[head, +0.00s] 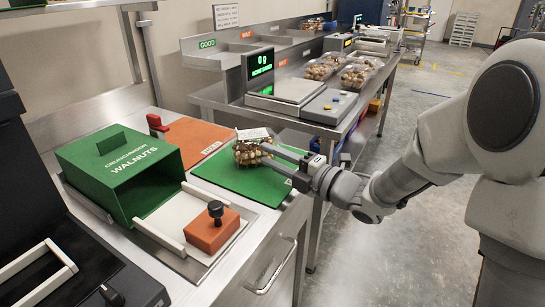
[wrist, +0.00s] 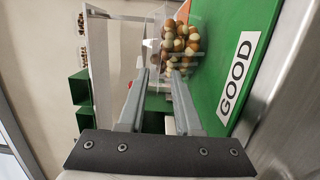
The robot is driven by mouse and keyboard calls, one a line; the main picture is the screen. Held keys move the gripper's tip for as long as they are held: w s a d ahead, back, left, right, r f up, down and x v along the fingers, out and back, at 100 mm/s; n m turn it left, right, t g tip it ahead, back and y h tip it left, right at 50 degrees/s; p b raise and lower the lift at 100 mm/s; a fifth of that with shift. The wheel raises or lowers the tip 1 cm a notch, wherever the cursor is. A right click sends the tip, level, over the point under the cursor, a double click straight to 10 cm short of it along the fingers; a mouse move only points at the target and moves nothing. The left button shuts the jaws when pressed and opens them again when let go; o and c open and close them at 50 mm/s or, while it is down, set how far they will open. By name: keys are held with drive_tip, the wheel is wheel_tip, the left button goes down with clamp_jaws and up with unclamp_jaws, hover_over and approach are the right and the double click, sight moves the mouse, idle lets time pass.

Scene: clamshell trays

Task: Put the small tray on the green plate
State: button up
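Contact is unclear.
An orange plate (head: 193,138) lies behind. A scale (head: 286,92) showing 0 g and more filled trays (head: 323,68) are on the far bench.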

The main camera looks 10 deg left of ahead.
drive_tip(key=shift+r, duration=0.1)
drive_tip(key=shift+s+d+p, duration=0.1)
drive_tip(key=shift+d+p, duration=0.15)
drive_tip(key=shift+p, duration=0.05)
drive_tip(key=p+v, duration=0.1)
drive_tip(key=v, duration=1.1)
drive_tip(key=w+d+r+m+t+h, duration=0.3)
drive_tip(key=w+d+m+t+h, duration=0.3)
drive_tip(key=m+h, duration=0.3)
drive_tip(key=s+d+r+m+g+h, duration=0.2)
drive_tip(key=s+d+m+h, duration=0.3)
drive_tip(key=d+m, duration=0.4)
drive_tip(key=s+f+m+g+h, duration=0.2)
drive_tip(key=s+m+g, duration=0.5)
drive_tip(key=s+m, duration=0.5)
drive_tip(key=s+f, duration=0.1)
drive_tip(key=s, duration=0.6)
drive_tip(key=shift+s+a+m, duration=0.3)
drive_tip(key=shift+a, duration=0.05)
